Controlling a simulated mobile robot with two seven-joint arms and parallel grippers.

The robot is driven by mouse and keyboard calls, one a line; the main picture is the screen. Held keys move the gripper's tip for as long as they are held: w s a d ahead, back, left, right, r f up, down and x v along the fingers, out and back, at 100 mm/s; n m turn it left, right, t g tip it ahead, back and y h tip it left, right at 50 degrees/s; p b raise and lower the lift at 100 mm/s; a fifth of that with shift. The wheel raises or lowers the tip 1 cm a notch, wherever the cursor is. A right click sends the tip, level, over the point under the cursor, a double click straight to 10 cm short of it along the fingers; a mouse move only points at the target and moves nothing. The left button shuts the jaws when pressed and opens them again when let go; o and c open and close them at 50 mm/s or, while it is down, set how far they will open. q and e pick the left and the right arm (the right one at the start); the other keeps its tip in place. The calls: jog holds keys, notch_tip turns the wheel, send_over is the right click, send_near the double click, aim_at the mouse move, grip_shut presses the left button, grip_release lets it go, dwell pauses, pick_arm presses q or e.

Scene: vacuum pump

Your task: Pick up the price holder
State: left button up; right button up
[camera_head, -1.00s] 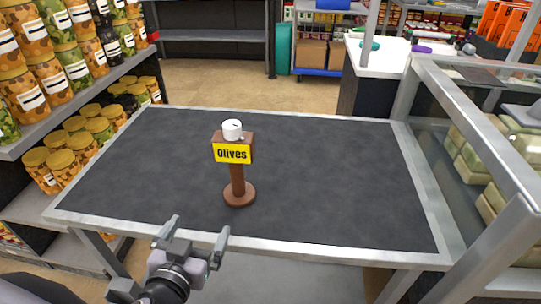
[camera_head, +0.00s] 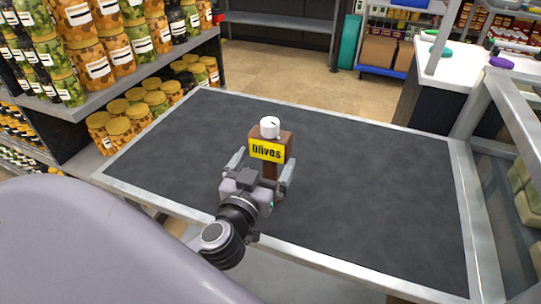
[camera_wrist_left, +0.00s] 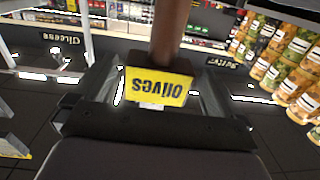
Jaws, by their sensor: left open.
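The price holder (camera_head: 284,142) stands upright on a dark grey table. It has a brown post, a brown head and a yellow "Olives" sign, with a white dial-like knob (camera_head: 270,127) on top. My left gripper (camera_head: 263,163) is open, with its fingers spread in front of and below the sign, hiding the base and much of the post. In the left wrist view the sign (camera_wrist_left: 158,87) appears upside down between the two fingers, with the brown post (camera_wrist_left: 170,32) beyond. I cannot tell whether a finger touches it. My right gripper is not in view.
The dark table top (camera_head: 375,190) is otherwise bare, with a light metal rim. Shelves of patterned jars (camera_head: 130,115) stand at the left. A glass display case stands along the right, and a white counter (camera_head: 465,75) at the back right.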

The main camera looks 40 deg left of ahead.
pick_arm(q)
jog(key=shift+r+p+x, duration=0.2)
jog(key=shift+p+x, duration=0.3)
jog(key=shift+x, duration=0.65)
jog(key=shift+r+p+x, duration=0.2)
jog(key=shift+p+x, duration=0.3)
jog(key=shift+x, duration=0.7)
jog(key=shift+w+a, duration=0.2)
jog(key=shift+w, duration=0.35)
jog(key=shift+f, duration=0.1)
jog(key=c, duration=0.9)
